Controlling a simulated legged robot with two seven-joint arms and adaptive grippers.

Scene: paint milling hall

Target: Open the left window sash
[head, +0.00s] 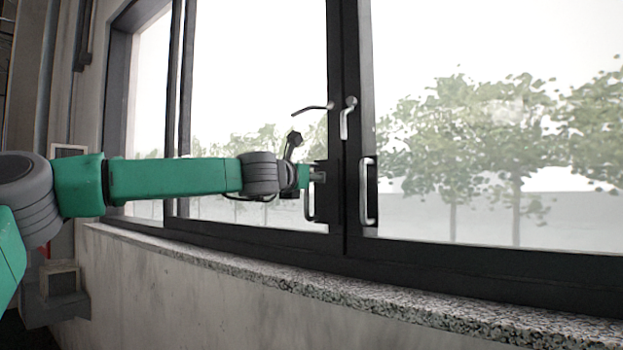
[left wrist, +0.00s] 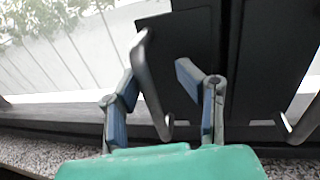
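The left window sash (head: 335,70) has a dark frame with clear glass and stands in line with the wall. Its lever handle (head: 313,109) points sideways to the left. Below it is a grey pull handle (head: 308,206), partly hidden by my left gripper (head: 318,177). In the left wrist view, the pull handle (left wrist: 152,88) stands between the two spread blue-grey fingers of my left gripper (left wrist: 155,73). The left finger is close to the bar; I cannot tell if it touches. A gap shows between the bar and the right finger. My right gripper is not in view.
The right sash (head: 354,70) has an upright lever (head: 347,117) and its own pull handle (head: 368,190). A speckled stone sill (head: 390,300) runs below the window. A box (head: 60,280) is on the wall at the lower left.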

